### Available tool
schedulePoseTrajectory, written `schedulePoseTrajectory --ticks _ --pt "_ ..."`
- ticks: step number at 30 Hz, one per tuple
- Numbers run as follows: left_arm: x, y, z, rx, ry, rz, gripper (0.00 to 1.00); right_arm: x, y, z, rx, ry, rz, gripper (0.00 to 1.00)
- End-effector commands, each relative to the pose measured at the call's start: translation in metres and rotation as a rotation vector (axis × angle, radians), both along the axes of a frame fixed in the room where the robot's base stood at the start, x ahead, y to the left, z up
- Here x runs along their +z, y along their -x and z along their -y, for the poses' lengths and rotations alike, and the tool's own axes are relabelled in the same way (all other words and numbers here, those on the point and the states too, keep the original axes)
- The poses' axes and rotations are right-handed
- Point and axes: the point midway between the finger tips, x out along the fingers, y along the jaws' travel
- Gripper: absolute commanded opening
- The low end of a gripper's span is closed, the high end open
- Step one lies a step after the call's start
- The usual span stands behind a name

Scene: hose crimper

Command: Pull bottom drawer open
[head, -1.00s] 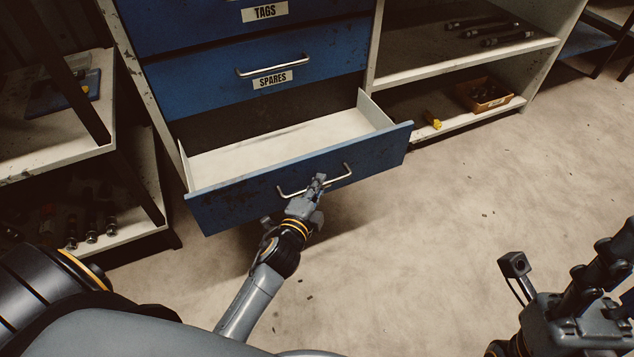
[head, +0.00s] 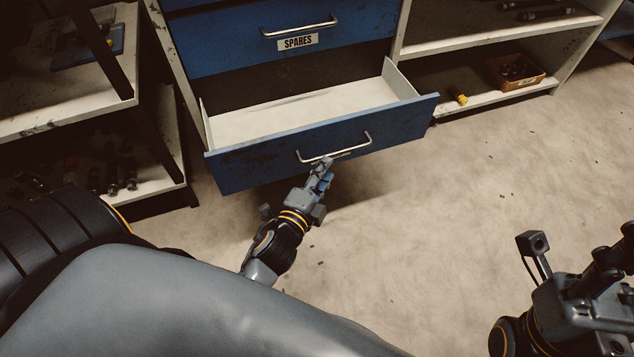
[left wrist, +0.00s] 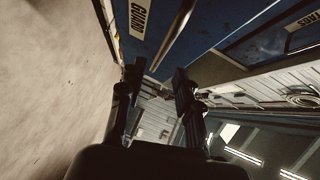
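The blue bottom drawer (head: 245,167) stands well open below the SPARES drawer, its pale inside (head: 300,108) empty. Its metal bar handle (head: 333,150) is on the front. My left gripper (head: 323,168) is at the handle, just below and in front of it. In the left wrist view its two fingers (left wrist: 157,82) stand apart with nothing between them, and the handle bar (left wrist: 174,36) shows beyond the fingertips. Whether they still touch the bar is unclear. My right gripper (head: 612,262) is at the lower right, away from the drawer, open and partly cut off.
The closed SPARES drawer (head: 240,42) is above. A shelf at the right holds a yellow piece (head: 458,95) and a small box (head: 515,72). A dark-framed rack (head: 150,175) stands close on the left. The floor (head: 440,220) in front and to the right is clear.

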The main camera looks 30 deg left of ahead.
Motion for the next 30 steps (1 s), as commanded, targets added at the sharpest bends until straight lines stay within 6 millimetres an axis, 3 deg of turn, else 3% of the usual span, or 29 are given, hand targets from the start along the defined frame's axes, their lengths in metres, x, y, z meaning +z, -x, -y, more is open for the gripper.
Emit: schedulePoseTrajectory --ticks 3,9,27,30 --pt "0.002 0.021 0.001 0.001 0.000 -0.003 0.34 0.000 0.000 0.000 0.000 0.000 0.000 0.40" --pt "0.005 0.039 0.003 0.000 0.000 -0.001 0.34 0.000 0.000 0.000 0.000 0.000 0.000 0.40" --pt "0.006 0.041 0.003 -0.001 0.000 0.001 0.34 0.000 0.000 0.000 0.000 0.000 0.000 0.40" --pt "0.017 0.037 0.009 -0.018 0.032 0.035 0.34 0.000 0.000 0.000 0.000 0.000 0.000 0.40"
